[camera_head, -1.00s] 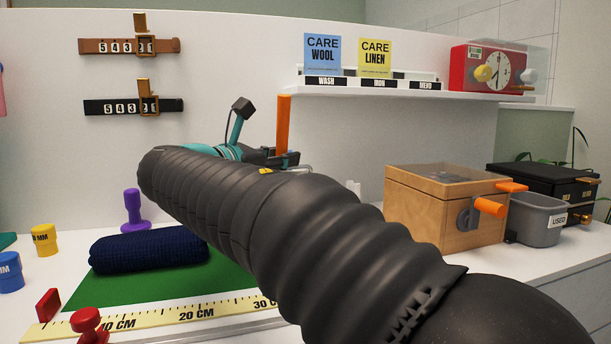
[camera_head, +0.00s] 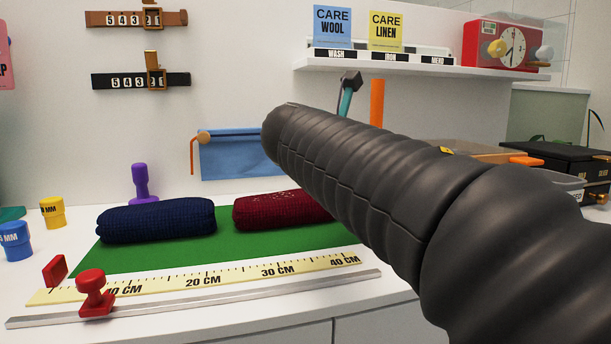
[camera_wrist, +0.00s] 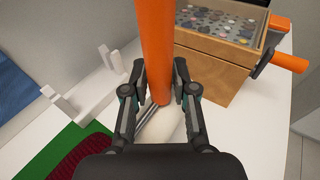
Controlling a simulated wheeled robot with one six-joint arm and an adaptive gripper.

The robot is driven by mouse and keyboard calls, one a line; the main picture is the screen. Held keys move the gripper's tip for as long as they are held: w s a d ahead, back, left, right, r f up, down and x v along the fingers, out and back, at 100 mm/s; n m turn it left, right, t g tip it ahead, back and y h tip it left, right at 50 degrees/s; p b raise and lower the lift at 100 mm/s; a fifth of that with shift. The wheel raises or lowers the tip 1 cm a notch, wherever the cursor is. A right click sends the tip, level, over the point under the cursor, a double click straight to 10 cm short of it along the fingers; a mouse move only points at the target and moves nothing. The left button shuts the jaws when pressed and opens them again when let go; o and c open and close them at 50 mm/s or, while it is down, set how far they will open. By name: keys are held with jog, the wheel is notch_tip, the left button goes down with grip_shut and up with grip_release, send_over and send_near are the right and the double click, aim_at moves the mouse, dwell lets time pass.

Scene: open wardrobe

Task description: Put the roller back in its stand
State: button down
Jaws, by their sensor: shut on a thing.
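The roller has a thick orange handle (camera_wrist: 154,45), which stands up between my fingers in the wrist view. A pale rounded roller part (camera_wrist: 165,125) and metal rods show below the handle, partly hidden by my gripper. My gripper (camera_wrist: 160,78) is shut on the orange handle. White upright prongs (camera_wrist: 106,59), seemingly the stand, are on the white counter left of my gripper in the wrist view. The roller is apart from them.
A wooden box (camera_wrist: 215,72) with buttons inside and an orange handle stands right of my gripper. A dark red knit roll (camera_head: 282,208) and a navy roll (camera_head: 157,219) lie on a green mat (camera_head: 245,247). A blue cloth (camera_head: 242,158) hangs on the wall behind.

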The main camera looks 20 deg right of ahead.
jog(key=shift+w+f, duration=0.6)
jog(key=shift+w, duration=2.3)
jog(key=shift+w+f, duration=0.6)
jog(key=shift+w, duration=2.35)
jog(key=shift+w+f, duration=0.6)
jog(key=shift+w, duration=2.3)
jog(key=shift+f, duration=0.1)
jog(key=c, duration=0.9)
grip_release()
